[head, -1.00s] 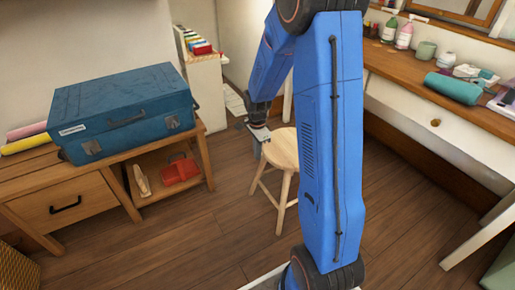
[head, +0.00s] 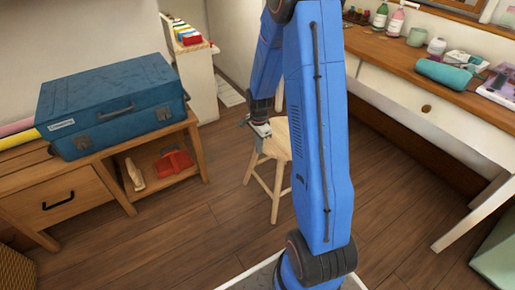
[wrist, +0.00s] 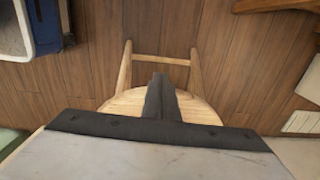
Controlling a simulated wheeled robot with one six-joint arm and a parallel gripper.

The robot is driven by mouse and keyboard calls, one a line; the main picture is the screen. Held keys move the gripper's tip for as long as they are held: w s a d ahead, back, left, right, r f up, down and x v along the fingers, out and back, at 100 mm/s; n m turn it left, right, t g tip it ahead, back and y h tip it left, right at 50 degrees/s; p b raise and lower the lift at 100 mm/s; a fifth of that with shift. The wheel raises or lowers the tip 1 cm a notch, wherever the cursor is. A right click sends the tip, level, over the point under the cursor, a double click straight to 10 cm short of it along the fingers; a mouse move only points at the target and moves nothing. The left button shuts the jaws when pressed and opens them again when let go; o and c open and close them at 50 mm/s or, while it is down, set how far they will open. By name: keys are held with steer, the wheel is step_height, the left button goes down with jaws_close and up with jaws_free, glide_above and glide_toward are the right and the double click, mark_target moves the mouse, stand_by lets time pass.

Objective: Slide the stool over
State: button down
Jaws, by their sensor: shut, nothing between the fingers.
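The light wooden stool (head: 275,178) stands upright on the floor in the middle of the head view, its right side partly hidden behind my blue arm. My gripper (head: 256,143) is at the left edge of its round seat. In the wrist view, the shut, empty fingers (wrist: 161,90) overlap the stool's seat (wrist: 202,110), with two legs and a rung showing beyond them. I cannot tell whether the fingers touch the stool.
A blue suitcase (head: 110,108) lies on a wooden bench (head: 85,190) at left, with a red item (head: 174,161) on its lower shelf. A cream cabinet (head: 199,85) stands behind. A wood-topped vanity (head: 388,54) runs along the right. Bare floor (head: 185,235) lies in front.

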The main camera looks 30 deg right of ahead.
steer(key=d, duration=5.1)
steer(key=shift+d, duration=0.35)
